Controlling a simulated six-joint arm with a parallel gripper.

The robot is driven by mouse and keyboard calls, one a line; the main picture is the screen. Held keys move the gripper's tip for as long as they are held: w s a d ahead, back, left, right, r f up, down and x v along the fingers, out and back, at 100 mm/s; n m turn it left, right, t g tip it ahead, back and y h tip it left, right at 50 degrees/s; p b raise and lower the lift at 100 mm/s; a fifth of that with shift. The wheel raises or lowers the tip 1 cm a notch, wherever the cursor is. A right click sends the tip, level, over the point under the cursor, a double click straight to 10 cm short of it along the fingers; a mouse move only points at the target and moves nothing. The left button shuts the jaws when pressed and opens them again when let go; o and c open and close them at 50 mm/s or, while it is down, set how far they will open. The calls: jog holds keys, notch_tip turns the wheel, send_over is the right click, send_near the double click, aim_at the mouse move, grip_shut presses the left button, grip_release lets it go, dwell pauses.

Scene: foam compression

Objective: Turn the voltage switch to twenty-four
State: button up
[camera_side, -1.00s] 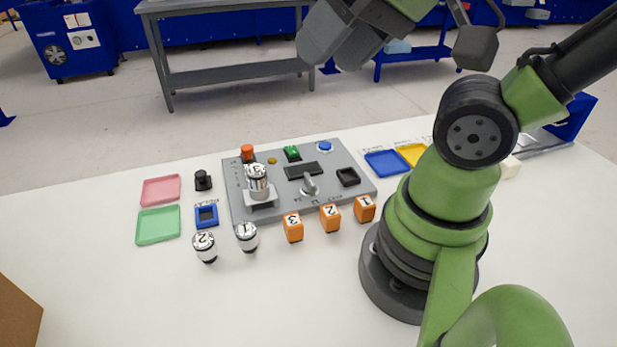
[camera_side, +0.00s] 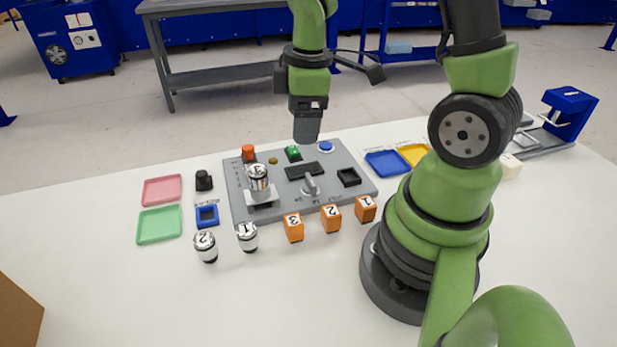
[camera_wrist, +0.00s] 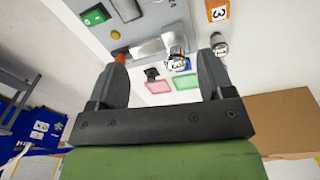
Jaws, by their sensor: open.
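The voltage switch (camera_side: 311,186) is a grey lever knob near the front edge of the grey control panel (camera_side: 238,206), below a dark display. Small markings beside it are too small to read. My gripper (camera_side: 307,138) points down above the back of the panel, above and behind the switch, and touches nothing. In the wrist view my gripper (camera_wrist: 165,85) has its two dark fingers wide apart with nothing between them. The panel (camera_wrist: 165,14) shows at the top of the wrist view; I cannot make out the switch there.
A silver cylinder (camera_side: 258,178) stands on the panel's left holder. Silver cylinders (camera_side: 205,247) and orange numbered blocks (camera_side: 330,219) stand in front of the panel. Green (camera_side: 293,153) and blue (camera_side: 325,147) buttons lie at the panel's back. Pink (camera_side: 161,190) and green (camera_side: 158,225) trays lie left.

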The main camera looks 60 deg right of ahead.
jog(key=n+g, duration=0.1)
jog(key=n, duration=0.1)
send_over(309, 178)
jog(key=f, duration=0.4)
jog(key=shift+a+f, duration=0.2)
jog(key=shift+f, duration=0.15)
notch_tip(309, 178, down, 9)
jog(key=shift+f, duration=0.15)
jog(key=c, duration=0.9)
jog(key=shift+m, duration=0.3)
jog(key=m, duration=1.1)
jog(key=shift+d, duration=0.15)
